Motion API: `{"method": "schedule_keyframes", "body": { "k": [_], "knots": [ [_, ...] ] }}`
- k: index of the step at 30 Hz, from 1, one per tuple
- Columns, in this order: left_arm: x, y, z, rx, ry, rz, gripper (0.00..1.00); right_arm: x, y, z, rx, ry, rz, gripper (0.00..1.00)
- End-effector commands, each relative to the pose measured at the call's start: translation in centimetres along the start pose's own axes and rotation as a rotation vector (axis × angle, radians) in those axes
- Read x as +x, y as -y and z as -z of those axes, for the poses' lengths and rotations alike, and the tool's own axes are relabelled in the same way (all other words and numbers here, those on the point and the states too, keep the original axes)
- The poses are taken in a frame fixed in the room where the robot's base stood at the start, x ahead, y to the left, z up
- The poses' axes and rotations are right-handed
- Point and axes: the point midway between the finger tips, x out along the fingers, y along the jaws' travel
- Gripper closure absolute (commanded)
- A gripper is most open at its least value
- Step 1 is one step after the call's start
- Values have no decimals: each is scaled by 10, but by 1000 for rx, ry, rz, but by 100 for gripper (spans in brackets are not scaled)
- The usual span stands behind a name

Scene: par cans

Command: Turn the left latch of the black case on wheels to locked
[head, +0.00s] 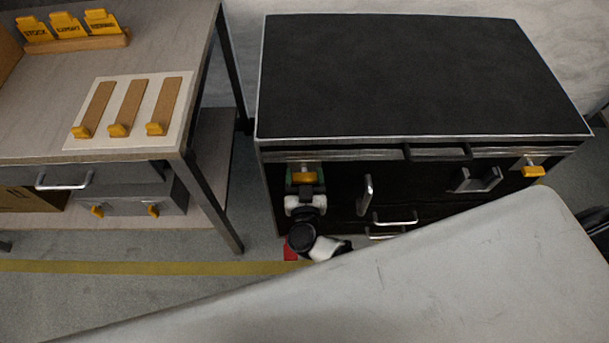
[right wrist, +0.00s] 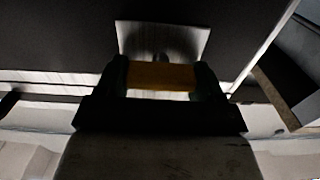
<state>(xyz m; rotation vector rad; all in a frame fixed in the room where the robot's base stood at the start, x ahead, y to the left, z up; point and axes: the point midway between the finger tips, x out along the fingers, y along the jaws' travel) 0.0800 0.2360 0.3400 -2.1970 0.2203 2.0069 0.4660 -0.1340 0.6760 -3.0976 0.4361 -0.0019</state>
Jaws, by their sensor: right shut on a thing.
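The black case (head: 400,75) on wheels stands at the right in the head view, its lid closed. Its left latch, a yellow handle (head: 304,178) on a metal plate, is at the front left below the lid edge. My right gripper (head: 305,180) is at this latch and shut on it. In the right wrist view the yellow handle (right wrist: 160,77) lies level between the two fingers, with the metal plate (right wrist: 185,42) behind it. The right latch (head: 534,170) is yellow too, at the front right, with nothing touching it. My left gripper is not in view.
A workbench (head: 40,120) stands to the left with wooden strips and yellow labelled tags on it. A grey case (head: 130,200) with yellow latches sits on its lower shelf. The black case's front has metal handles (head: 367,194). A pale grey surface (head: 450,270) fills the foreground.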

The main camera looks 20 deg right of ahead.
Motion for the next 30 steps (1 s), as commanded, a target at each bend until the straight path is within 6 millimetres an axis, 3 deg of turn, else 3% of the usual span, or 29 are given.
{"method": "schedule_keyframes", "body": {
  "k": [11, 30],
  "knots": [
    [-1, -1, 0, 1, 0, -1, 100, -1, -1, -1, 197, 3, -3, 56],
    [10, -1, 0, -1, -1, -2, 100, -1, -4, -4, 799, 1, -3, 56]
  ]
}}
